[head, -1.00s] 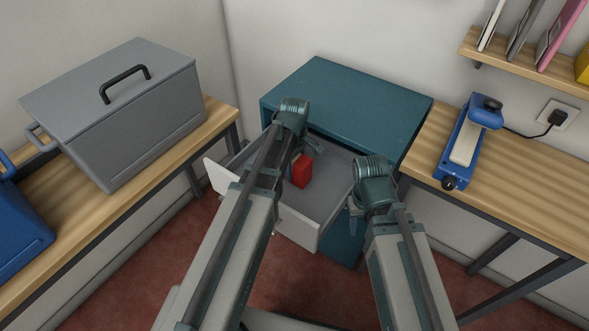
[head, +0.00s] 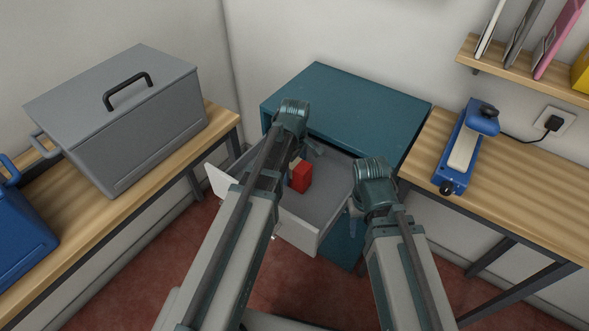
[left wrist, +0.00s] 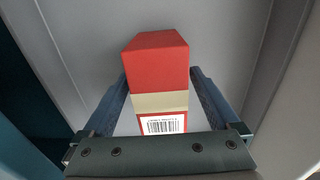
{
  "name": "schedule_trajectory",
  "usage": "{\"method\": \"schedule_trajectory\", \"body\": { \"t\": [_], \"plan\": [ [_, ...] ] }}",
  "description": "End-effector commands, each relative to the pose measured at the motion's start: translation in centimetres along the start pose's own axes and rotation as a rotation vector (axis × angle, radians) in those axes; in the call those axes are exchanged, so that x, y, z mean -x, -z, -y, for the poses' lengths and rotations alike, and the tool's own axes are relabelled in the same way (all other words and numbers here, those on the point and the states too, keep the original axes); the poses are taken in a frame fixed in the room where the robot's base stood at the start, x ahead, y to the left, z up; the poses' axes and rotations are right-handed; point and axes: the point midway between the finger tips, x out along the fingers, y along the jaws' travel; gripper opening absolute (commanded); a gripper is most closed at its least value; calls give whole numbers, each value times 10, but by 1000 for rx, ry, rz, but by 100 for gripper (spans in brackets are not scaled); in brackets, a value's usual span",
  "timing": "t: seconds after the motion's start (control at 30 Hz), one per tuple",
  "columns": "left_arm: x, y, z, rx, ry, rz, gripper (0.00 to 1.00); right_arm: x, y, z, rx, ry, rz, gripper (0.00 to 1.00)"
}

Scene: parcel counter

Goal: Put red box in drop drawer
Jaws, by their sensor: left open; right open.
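The red box (head: 301,176) stands inside the open drop drawer (head: 327,187) of the teal cabinet. In the left wrist view the red box (left wrist: 157,66) has a tan band and a barcode label, and the grey drawer floor (left wrist: 230,45) lies behind it. My left gripper (left wrist: 158,82) is open, with one finger on either side of the box; I cannot tell whether they touch it. In the head view my left arm hides part of the drawer and the box's left side. My right gripper (head: 354,222) is open and empty beside the drawer's right side, partly hidden by its own wrist.
The teal cabinet (head: 345,103) stands in the corner. A grey lidded bin (head: 125,115) and a blue container (head: 22,225) are on the left bench. A blue device (head: 467,147) is on the right bench. The drawer's right part is clear.

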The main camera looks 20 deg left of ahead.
Motion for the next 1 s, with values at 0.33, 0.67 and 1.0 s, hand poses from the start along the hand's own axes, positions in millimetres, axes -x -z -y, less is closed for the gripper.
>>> {"method": "schedule_trajectory", "body": {
  "t": [0.33, 0.67, 1.0],
  "plan": [
    [58, 0, 0, 0, 0, 0, 95, 57, -3, -6, 0, 0, 0, 47],
    [101, 0, 0, 0, 0, 0, 95, 100, -6, -10, -1, 0, 0, 47],
    [105, -8, 5, -56, 3, -2, 95, 105, -6, -10, -1, 0, 0, 47]
  ]
}}
